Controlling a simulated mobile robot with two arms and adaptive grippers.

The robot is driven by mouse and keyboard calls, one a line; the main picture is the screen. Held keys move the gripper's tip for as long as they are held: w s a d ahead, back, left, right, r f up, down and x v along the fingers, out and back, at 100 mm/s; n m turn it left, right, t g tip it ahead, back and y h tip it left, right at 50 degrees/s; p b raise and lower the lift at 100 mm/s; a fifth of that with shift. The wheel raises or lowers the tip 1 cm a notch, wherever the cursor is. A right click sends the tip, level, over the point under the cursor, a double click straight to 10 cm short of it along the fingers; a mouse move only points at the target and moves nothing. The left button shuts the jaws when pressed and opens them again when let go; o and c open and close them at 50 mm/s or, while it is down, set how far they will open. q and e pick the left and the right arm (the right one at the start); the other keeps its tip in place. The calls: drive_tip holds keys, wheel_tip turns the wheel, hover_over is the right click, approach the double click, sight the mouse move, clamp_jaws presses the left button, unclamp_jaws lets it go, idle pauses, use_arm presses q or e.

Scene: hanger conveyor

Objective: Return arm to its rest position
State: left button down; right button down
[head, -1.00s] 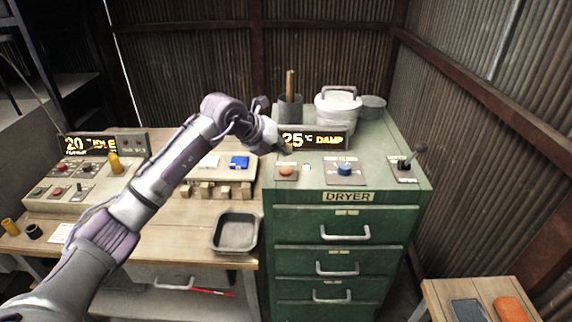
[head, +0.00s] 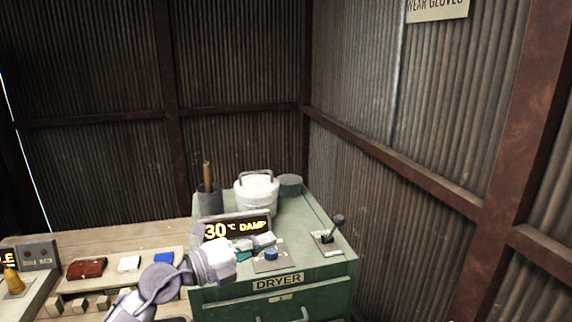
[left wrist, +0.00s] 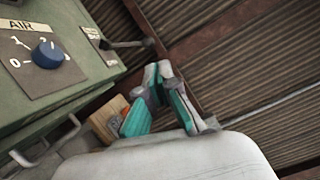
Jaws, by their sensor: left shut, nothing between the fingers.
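My left gripper (head: 262,242) is in front of the green dryer cabinet's (head: 316,273) display (head: 236,229), which reads 30 °C DAMP. In the left wrist view its fingers (left wrist: 163,72) are together with nothing between them. A blue knob (head: 271,253) is just below the gripper in the head view; in the left wrist view the knob (left wrist: 47,54) sits on a plate marked AIR, left of the fingers. A lever (head: 333,229) stands on the cabinet's right side. The red button seen before is hidden behind my arm. My right gripper is out of view.
A white lidded pot (head: 256,194), a dark cup with a wooden handle (head: 209,198) and a grey round container (head: 290,185) stand on the cabinet's back. Corrugated walls close in behind and right.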

use_arm(q)
drive_tip(key=s+a+n+t+y, duration=0.4)
drive_tip(key=a+n+t+y, duration=0.65)
drive_tip(key=n, duration=0.75)
drive_tip(key=s+a+f+n+g+y, duration=0.3)
drive_tip(key=s+a+f+n+y, duration=0.1)
drive_tip(key=f+n, duration=0.25)
drive_tip(key=s+a+f+n+g+y, duration=0.3)
drive_tip(key=s+f+n, duration=0.15)
drive_tip(key=f, duration=0.35)
drive_tip(key=s+d+f+n+g+h, duration=0.1)
drive_tip(key=s+f+g, duration=0.5)
drive_tip(key=s, duration=0.5)
drive_tip(key=s+d+f+n+g+h, duration=0.15)
drive_tip(key=s+f+g, duration=0.35)
drive_tip(key=s+f, duration=0.5)
drive_tip(key=s+f+g+b, duration=0.1)
drive_tip(key=s+f+b, duration=0.1)
drive_tip(key=f, duration=1.3)
drive_tip(key=s+f+g+b, duration=0.1)
drive_tip(key=s+f+b, duration=0.1)
drive_tip(key=f, duration=1.3)
drive_tip(key=s+a+f+m+b, duration=0.1)
drive_tip(key=s+a+f+b, duration=0.1)
drive_tip(key=s+f, duration=1.3)
wheel_tip(320, 180, down, 4)
drive_tip(key=shift+s+a+r+g+b, duration=0.2)
drive_tip(key=shift+s+a+g+b, duration=0.2)
drive_tip(key=shift+b, duration=0.35)
